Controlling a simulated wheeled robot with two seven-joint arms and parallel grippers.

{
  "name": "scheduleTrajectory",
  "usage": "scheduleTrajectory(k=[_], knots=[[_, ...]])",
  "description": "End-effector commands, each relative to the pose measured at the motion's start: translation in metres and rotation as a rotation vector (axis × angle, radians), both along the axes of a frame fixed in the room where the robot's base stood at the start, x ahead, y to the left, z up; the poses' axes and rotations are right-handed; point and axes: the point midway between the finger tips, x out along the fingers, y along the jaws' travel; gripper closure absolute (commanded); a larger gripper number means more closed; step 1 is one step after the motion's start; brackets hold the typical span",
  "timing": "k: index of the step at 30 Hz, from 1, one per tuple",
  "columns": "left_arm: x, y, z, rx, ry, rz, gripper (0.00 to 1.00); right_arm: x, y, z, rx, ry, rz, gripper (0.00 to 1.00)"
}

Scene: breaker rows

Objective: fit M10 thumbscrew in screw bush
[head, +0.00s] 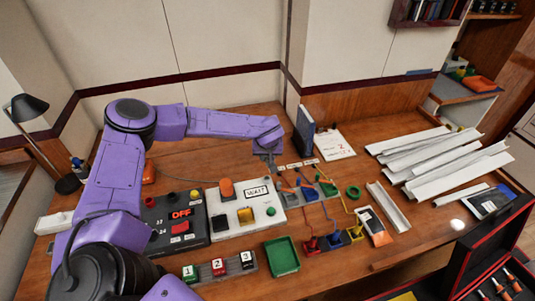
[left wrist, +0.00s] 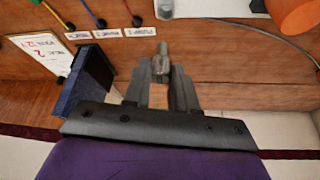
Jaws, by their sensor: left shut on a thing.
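My left gripper (head: 269,152) reaches over the back of the table, near a row of small labels. In the left wrist view its fingers (left wrist: 161,75) are shut on a small grey metal piece, which looks like the thumbscrew (left wrist: 161,62). The fingers hide part of it. A small grey fitting (left wrist: 164,9) shows at the top edge of the left wrist view, apart from the held piece; I cannot tell whether it is the screw bush. My right gripper is not in view.
A dark blue upright block (head: 304,130) and a clipboard (head: 334,142) stand close right of the left gripper. White label strips (left wrist: 108,33) lie nearby. A white control box (head: 245,207), coloured cables with plugs, a green tray (head: 281,256) and metal channels (head: 440,155) occupy the table.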

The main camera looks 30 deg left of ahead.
Motion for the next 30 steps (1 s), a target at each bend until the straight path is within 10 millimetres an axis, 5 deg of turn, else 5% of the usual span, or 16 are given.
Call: scheduleTrajectory(k=[5, 18, 30], knots=[[-0.001, 0.0, 0.005, 0.002, 0.001, 0.001, 1.0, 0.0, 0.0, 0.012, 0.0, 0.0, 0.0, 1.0], [-0.001, 0.0, -0.051, 0.001, 0.001, 0.0, 1.0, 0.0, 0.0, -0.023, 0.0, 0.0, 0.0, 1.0], [-0.001, -0.001, -0.058, 0.0, 0.0, 0.0, 1.0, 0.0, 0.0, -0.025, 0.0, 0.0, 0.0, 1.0]])
